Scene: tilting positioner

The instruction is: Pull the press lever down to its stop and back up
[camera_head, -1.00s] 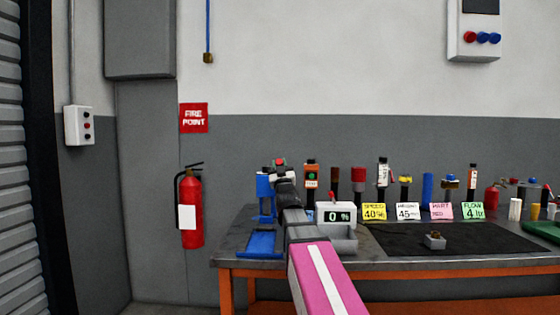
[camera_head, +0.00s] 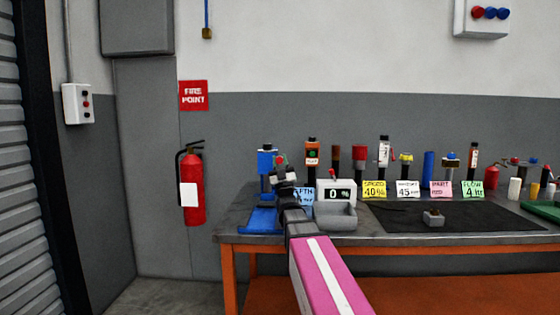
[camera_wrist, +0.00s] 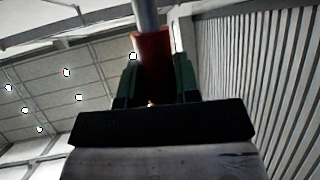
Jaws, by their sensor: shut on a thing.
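The blue press (camera_head: 266,160) stands at the left end of the bench, with its flat blue base (camera_head: 262,219) in front. Its lever has a red grip (camera_wrist: 153,60) on a grey metal rod (camera_wrist: 146,14), seen large in the wrist view. My gripper (camera_head: 281,167) is in front of the press, just right of its column. Its dark green fingers stand on both sides of the red grip (camera_wrist: 155,82) and are shut on it. In the head view my gripper and arm hide most of the lever and part of the press.
Several bottles and tools line the back of the bench behind coloured cards. A black mat (camera_head: 465,215) carries a small grey block (camera_head: 433,217).

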